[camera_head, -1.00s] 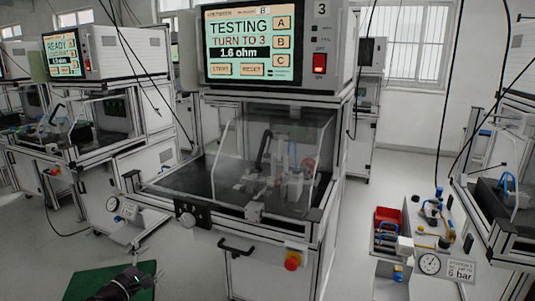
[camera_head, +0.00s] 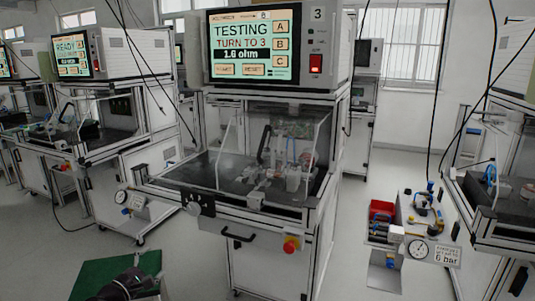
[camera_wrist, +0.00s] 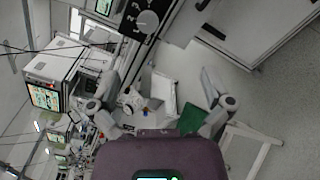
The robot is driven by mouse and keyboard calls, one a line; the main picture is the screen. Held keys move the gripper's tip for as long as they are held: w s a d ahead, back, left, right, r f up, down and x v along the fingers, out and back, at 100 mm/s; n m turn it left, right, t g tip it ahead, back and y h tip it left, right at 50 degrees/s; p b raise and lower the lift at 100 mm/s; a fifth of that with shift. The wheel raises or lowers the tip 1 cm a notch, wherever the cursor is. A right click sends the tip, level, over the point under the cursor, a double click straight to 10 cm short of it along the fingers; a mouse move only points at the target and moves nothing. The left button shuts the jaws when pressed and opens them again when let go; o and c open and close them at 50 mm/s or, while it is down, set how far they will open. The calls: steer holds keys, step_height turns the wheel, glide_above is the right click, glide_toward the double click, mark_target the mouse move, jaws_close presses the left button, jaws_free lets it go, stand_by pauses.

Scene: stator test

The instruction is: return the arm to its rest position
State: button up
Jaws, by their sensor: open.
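My gripper (camera_wrist: 160,75) shows in the wrist view with its two grey fingers spread wide apart. Nothing is between the fingertips except distant background. In the head view a dark part of my arm (camera_head: 128,284) shows at the bottom left, in front of a green surface (camera_head: 95,277). The rest of the arm is out of that view. The test station (camera_head: 275,60) stands at the centre, with its screen (camera_head: 250,45) reading "TESTING", "TURN TO 3" and "1.6 ohm". My arm is clear of the station's work area.
A fixture (camera_head: 275,170) sits behind the station's clear panels. A red bin (camera_head: 381,208) and a pressure gauge (camera_head: 418,250) stand at right. Open floor lies left of the station.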

steer(key=w+d+f+m+g, duration=0.2)
steer(key=d+f+m+g, duration=0.15)
steer(key=d, duration=0.55)
steer(key=w+d+f+m+g+h, duration=0.1)
steer(key=w+d+f+m+g, duration=0.2)
steer(key=d, duration=0.5)
steer(key=w+d+f+m+g, duration=0.1)
steer(key=d+f+m+g, duration=0.2)
steer(key=d, duration=0.6)
steer(key=s+d+f+m+g+y, duration=0.2)
steer(key=s+d+f+m+y, duration=0.15)
steer(key=d, duration=0.35)
steer(key=s+d+f+m+g+y, duration=0.2)
steer(key=s+d+f+m+g, duration=0.15)
steer(key=d, duration=0.45)
steer(key=s+d+f+m+g+y, duration=0.2)
steer(key=s+d+m, duration=0.1)
steer(key=s+d, duration=0.3)
step_height(320, 180, up, 26)
steer(key=w+p, duration=0.1)
steer(key=p, duration=2.4)
steer(key=shift+w+d+f+p, duration=0.25)
steer(key=shift+w+d+p, duration=0.1)
steer(key=shift+d, duration=0.1)
steer(key=shift+f, duration=0.1)
